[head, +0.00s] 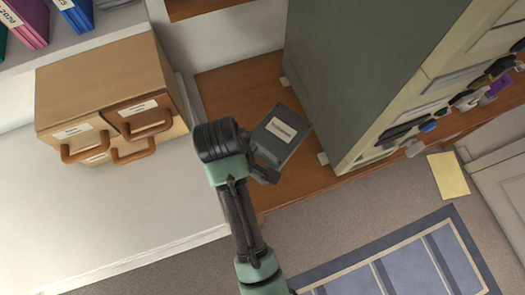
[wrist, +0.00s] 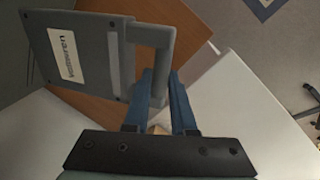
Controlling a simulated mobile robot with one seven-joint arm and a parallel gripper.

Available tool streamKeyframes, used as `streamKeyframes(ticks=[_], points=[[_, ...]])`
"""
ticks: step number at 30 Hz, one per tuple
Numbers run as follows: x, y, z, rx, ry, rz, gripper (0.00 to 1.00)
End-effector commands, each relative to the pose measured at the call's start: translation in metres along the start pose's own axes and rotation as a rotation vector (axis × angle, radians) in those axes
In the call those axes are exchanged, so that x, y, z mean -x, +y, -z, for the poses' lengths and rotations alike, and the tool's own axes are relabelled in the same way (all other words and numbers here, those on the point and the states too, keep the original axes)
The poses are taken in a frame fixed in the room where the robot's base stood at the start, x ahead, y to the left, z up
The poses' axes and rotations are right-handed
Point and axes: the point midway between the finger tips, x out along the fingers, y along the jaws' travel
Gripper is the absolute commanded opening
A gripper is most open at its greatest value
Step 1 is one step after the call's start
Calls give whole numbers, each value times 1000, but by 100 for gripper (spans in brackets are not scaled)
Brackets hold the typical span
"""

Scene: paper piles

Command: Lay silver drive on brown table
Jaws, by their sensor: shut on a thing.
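The silver drive (head: 285,130) is a dark grey, flat box with a pale label and a bar handle. In the head view it is over the brown table (head: 235,92), beside the big grey cabinet; whether it touches the table top I cannot tell. My gripper (head: 262,165) is at the drive's lower left, partly hidden by my arm. In the wrist view the drive (wrist: 85,55) fills the upper left, tilted, and its handle (wrist: 160,60) runs down between the blue fingers of my gripper (wrist: 160,100), which are shut on it. The brown table (wrist: 195,38) shows behind it.
A tall grey cabinet (head: 365,60) stands on the table just right of the drive. A cardboard drawer box (head: 100,75) sits on the white counter (head: 125,210) at left, with binders (head: 25,22) behind. The table's upper left part is clear.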

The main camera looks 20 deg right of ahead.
Motion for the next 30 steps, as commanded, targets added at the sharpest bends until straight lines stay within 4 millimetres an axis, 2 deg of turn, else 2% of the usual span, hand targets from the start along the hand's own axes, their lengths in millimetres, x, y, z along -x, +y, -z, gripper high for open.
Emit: streamKeyframes(ticks=[1,3,15,21,30], points=[[-15,2,-6,74,16,0,0],[-25,6,-13,195,37,-1,0],[-72,25,-49,815,155,-6,0],[-79,29,-58,969,183,-7,0],[-71,30,-59,1002,204,-28,0]])
